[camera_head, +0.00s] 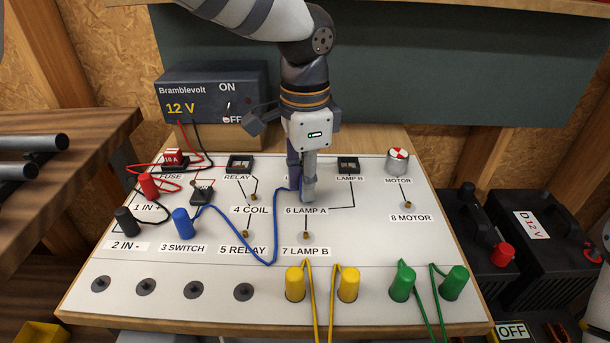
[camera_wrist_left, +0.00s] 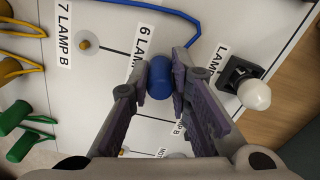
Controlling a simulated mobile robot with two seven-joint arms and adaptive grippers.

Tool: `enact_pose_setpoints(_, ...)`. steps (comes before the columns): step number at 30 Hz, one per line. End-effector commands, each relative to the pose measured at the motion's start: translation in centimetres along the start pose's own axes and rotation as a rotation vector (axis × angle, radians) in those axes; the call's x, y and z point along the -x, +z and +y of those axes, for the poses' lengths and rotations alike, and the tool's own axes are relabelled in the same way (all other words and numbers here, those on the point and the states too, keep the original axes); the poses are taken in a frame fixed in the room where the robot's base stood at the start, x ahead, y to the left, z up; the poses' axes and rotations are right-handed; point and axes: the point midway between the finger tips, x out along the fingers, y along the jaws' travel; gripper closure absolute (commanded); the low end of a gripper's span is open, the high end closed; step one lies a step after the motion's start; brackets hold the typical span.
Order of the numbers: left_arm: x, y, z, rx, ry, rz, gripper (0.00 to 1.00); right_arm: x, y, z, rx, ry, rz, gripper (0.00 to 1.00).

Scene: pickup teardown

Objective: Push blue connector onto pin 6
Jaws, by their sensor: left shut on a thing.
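My left gripper (camera_head: 308,196) points down at the board, just behind the "6 LAMP A" label (camera_head: 306,211). In the left wrist view, its two fingers (camera_wrist_left: 176,80) are shut on a blue connector (camera_wrist_left: 160,78) beside the same label. A blue wire (camera_head: 272,245) runs from that connector to another blue connector (camera_head: 182,223) standing at "3 SWITCH". Pin 6 is hidden by the gripper and the held connector, so I cannot tell whether the connector sits on the pin or above it. My right gripper is not in view.
Yellow connectors (camera_head: 295,284) and green connectors (camera_head: 402,284) with wires stand along the board's (camera_head: 200,268) front edge. The bare pin at "7 LAMP B" (camera_head: 306,235) is close in front. A lamp (camera_wrist_left: 254,94) stands beside the gripper. The 12 V supply (camera_head: 212,93) is behind left.

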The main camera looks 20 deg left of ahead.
Motion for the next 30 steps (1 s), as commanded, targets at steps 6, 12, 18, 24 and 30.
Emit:
enact_pose_setpoints(6,-0.2,0.0,0.0,0.000,0.000,0.000,1.00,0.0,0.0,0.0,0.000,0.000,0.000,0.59)
enact_pose_setpoints(12,-0.2,0.0,0.0,0.000,0.000,0.000,0.58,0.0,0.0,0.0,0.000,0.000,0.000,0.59)
enact_pose_setpoints(18,-0.2,0.0,0.0,0.000,0.000,0.000,0.58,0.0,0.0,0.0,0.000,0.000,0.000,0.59)
enact_pose_setpoints(24,2.1,-0.1,-0.1,0.001,-0.005,0.004,0.58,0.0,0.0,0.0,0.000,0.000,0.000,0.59)
enact_pose_setpoints(30,7.6,-0.1,-0.1,0.001,-0.005,0.004,0.58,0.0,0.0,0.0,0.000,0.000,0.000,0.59)
